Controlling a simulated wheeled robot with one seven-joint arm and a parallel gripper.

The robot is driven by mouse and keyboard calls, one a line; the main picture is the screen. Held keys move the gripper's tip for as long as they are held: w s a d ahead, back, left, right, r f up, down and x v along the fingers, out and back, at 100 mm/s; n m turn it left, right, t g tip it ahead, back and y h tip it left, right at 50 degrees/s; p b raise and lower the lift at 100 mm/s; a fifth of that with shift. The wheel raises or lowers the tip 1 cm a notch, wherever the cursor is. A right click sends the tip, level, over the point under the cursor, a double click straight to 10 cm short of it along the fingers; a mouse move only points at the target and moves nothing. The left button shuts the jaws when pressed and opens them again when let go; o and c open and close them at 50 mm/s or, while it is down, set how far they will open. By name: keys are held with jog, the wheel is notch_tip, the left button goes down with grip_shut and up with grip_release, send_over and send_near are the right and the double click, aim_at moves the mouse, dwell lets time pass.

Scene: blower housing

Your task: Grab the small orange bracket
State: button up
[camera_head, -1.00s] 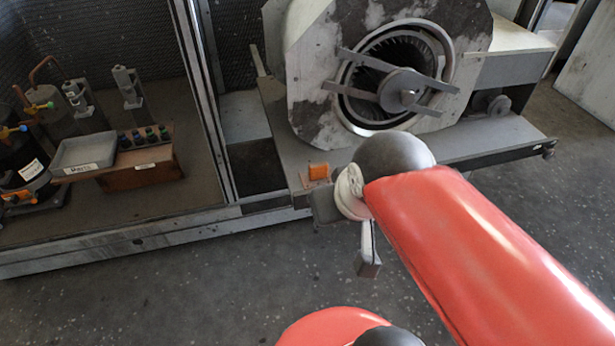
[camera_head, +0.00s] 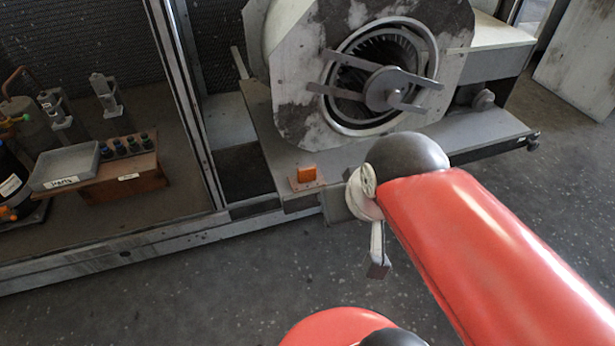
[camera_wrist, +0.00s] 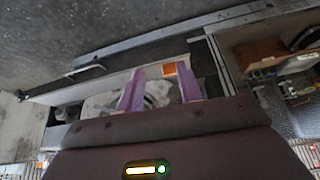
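The small orange bracket (camera_head: 307,174) sits on the near left corner of the grey platform (camera_head: 350,158) below the blower housing (camera_head: 305,75). In the wrist view, the orange bracket (camera_wrist: 170,69) shows small, between the two purple fingers of my gripper (camera_wrist: 162,70) but beyond them. The fingers are spread apart with nothing held. In the head view, my wrist (camera_head: 366,192) is to the right of the bracket, apart from it, and most of my gripper is hidden or hard to make out.
The blower housing with its round fan opening and metal arms stands behind the bracket. To the left, past a metal frame post (camera_head: 190,110), are a grey tray (camera_head: 64,166), a wooden block (camera_head: 130,175) with several knobs, and bottles. The floor in front is clear.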

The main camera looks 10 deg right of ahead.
jog(key=shift+o, duration=0.2)
jog(key=shift+o, duration=1.2)
jog(key=shift+w, duration=0.1)
jog(key=o, duration=0.5)
jog(key=shift+g, duration=0.6)
jog(key=w, duration=0.3)
jog(key=w+r, duration=0.1)
jog(key=w, duration=0.1)
jog(key=shift+w, duration=0.15)
jog(key=n+g, duration=0.1)
jog(key=g, duration=0.3)
send_over(307, 167)
jog(key=f, duration=1)
jog(key=shift+w+b, duration=0.3)
jog(key=shift+b, duration=0.1)
jog(key=shift+s+f, duration=0.15)
jog(key=shift+f, duration=1.85)
jog(key=shift+s+f, duration=0.1)
jog(key=shift+f, duration=1.85)
